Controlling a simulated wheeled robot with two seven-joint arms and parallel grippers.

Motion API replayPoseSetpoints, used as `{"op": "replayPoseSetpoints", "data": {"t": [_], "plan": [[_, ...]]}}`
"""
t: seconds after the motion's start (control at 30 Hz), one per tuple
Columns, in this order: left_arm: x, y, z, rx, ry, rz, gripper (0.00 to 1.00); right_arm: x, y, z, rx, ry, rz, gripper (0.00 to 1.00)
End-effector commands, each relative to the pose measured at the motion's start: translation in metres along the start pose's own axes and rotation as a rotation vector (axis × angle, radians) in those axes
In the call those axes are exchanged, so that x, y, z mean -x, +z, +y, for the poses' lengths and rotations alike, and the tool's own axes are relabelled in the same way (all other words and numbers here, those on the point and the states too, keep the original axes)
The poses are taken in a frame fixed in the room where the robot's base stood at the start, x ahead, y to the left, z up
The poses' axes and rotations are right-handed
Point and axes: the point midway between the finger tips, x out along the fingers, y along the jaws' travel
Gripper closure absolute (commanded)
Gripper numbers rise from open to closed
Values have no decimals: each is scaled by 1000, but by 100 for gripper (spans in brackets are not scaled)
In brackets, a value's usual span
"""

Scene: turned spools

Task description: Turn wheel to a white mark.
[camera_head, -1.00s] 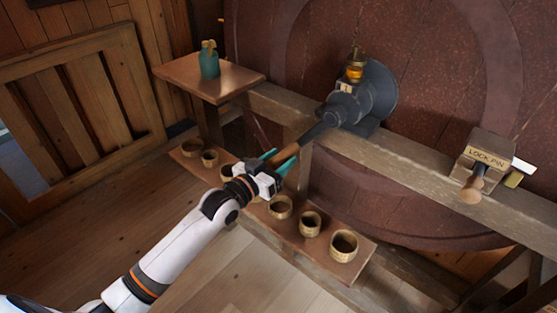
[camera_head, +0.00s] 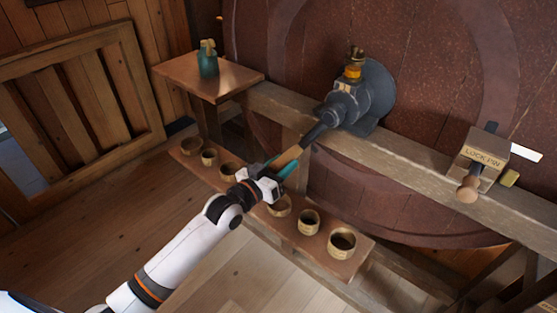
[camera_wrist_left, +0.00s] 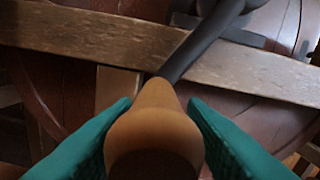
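The large dark red wooden wheel (camera_head: 440,70) fills the back of the head view. A white mark (camera_head: 526,152) shows on it at the far right, just past the lock pin block (camera_head: 486,150). A dark crank (camera_head: 330,118) with a tan wooden handle (camera_head: 287,158) comes out of a grey hub (camera_head: 370,95) in front of the wheel. My left gripper (camera_head: 276,168) has its teal fingers around this handle. In the left wrist view the handle (camera_wrist_left: 155,110) lies between both fingers, against their inner faces. My right gripper is not in view.
A wooden beam (camera_head: 410,170) runs across in front of the wheel. A low shelf (camera_head: 350,262) with several small cups lies below my left gripper. A small table (camera_head: 180,75) with a teal bottle (camera_head: 208,62) stands at left. A wooden knob (camera_head: 467,190) sticks out of the lock pin block.

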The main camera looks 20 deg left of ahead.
Motion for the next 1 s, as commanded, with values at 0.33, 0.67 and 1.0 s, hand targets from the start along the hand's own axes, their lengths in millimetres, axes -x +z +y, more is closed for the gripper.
{"op": "replayPoseSetpoints", "data": {"t": [0.33,0.67,1.0], "plan": [[1,4,2,-3,2,-8,51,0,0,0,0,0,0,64],[49,1,2,-3,3,-4,51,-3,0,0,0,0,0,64],[107,1,1,-2,2,-4,51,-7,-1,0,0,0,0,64]]}}
